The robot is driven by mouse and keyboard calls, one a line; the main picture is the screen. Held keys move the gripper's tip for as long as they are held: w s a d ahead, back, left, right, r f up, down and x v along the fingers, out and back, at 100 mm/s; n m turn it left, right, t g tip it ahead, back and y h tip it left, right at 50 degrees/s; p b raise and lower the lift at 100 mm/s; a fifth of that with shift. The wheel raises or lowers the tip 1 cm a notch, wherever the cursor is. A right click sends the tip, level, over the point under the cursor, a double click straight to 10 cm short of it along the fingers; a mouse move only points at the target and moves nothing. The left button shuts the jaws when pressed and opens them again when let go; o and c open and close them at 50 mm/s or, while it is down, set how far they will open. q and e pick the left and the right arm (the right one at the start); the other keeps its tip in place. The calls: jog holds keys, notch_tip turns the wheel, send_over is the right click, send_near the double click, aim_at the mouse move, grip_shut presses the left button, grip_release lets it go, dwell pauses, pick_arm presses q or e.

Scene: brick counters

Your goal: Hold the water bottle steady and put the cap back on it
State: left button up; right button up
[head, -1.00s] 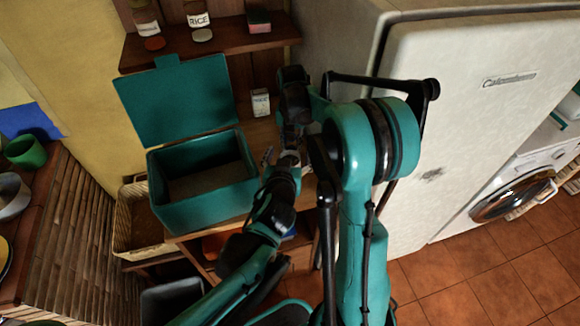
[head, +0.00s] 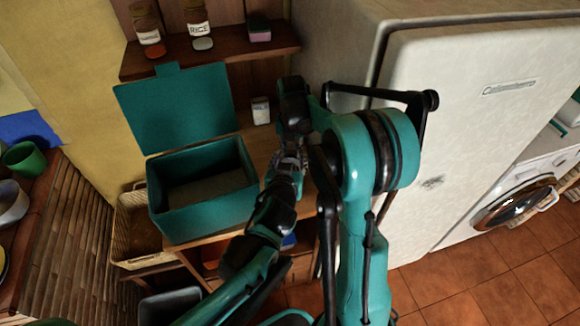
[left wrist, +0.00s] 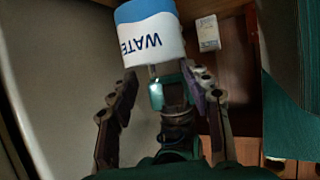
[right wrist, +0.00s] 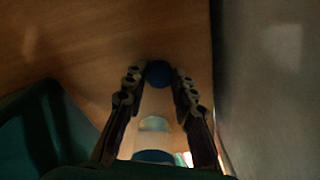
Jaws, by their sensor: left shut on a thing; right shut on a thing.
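In the left wrist view the water bottle (left wrist: 150,38), with its white and blue WATER label, is upside down in the picture between my left gripper's fingertips (left wrist: 158,78). My left gripper is shut on it. In the right wrist view my right gripper (right wrist: 158,76) is shut on the round blue cap (right wrist: 158,73). A pale, clear part of the bottle (right wrist: 153,124) shows nearer the camera, between the fingers. Whether cap and bottle neck touch, I cannot tell. In the head view my left gripper (head: 287,166) is just below the right one, and the arms hide the bottle.
An open teal box (head: 205,215) stands on the wooden counter to the left, its lid up. A small white carton (head: 261,110) stands behind the grippers. A shelf (head: 225,58) with jars is above. The fridge (head: 460,130) rises close on the right. A wicker basket (head: 137,232) is at lower left.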

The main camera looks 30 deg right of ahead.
aim_at(290, 140)
pick_arm(q)
jog(key=shift+r, duration=0.1)
pick_arm(e)
jog(key=shift+r, duration=0.1)
